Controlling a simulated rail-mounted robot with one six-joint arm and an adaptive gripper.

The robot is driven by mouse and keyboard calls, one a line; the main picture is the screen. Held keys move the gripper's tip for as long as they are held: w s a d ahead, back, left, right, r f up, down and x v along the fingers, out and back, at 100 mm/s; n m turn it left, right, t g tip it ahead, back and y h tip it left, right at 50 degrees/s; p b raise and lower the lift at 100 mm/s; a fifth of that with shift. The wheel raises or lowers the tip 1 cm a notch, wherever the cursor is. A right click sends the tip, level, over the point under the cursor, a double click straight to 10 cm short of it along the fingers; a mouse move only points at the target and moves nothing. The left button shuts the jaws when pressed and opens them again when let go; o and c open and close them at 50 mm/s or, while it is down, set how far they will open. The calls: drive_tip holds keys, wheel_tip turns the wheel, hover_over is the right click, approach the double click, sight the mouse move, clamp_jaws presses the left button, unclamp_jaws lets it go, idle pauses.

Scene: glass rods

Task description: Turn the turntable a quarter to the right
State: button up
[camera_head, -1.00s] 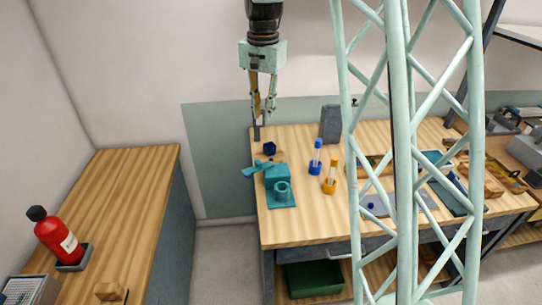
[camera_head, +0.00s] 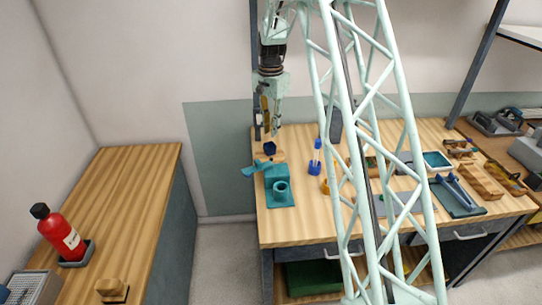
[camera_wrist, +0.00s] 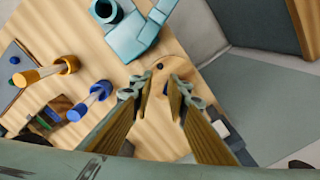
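In the wrist view the wooden piece (camera_wrist: 151,98) shows between and beyond my fingers. Part of the wooden piece is hidden behind the fingers there.
A teal fixture (camera_head: 280,199) with a ring and crossed handle stands just in front. A blue rod in a holder (camera_head: 315,167) and an orange one (camera_wrist: 50,72) stand nearby. A dark upright block (camera_head: 336,124) is behind. Trays and tools lie further right.

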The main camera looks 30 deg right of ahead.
drive_tip(key=shift+w+d+f, duration=0.1)
drive_tip(key=shift+f, duration=0.1)
drive_tip(key=shift+f, duration=0.1)
drive_tip(key=shift+f, duration=6.8)
drive_tip(key=shift+c, duration=0.3)
clamp_jaws()
